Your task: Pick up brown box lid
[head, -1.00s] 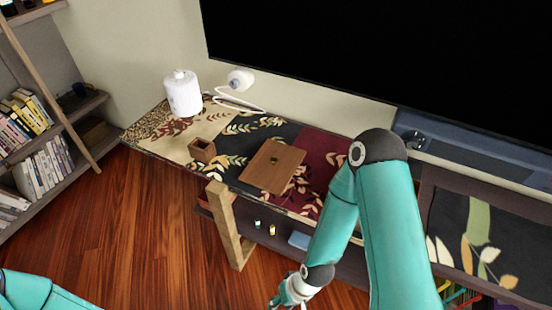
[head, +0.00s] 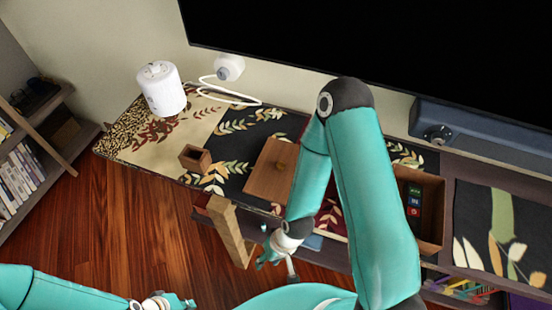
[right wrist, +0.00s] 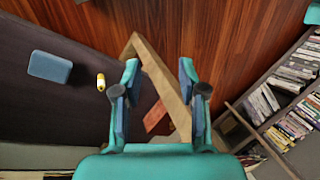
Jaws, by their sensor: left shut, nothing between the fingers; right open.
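The brown box lid (head: 268,178) is a flat wooden board with a small round knob. It lies on the patterned cabinet top, its right side partly hidden by my right arm. My right gripper (head: 268,254) is in front of the cabinet, nearer than the lid and apart from it. In the right wrist view its fingers (right wrist: 157,80) are open and empty; the lid is not seen there. My left gripper (head: 182,302) is at the bottom edge, over the floor, shut and empty, far from the lid.
An open brown box (head: 431,218) with small items stands right of my right arm. A small wooden holder (head: 195,158), a white canister (head: 161,90) and a white cabled device (head: 230,67) are on the top. A wooden post (head: 232,232) stands at the cabinet front.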

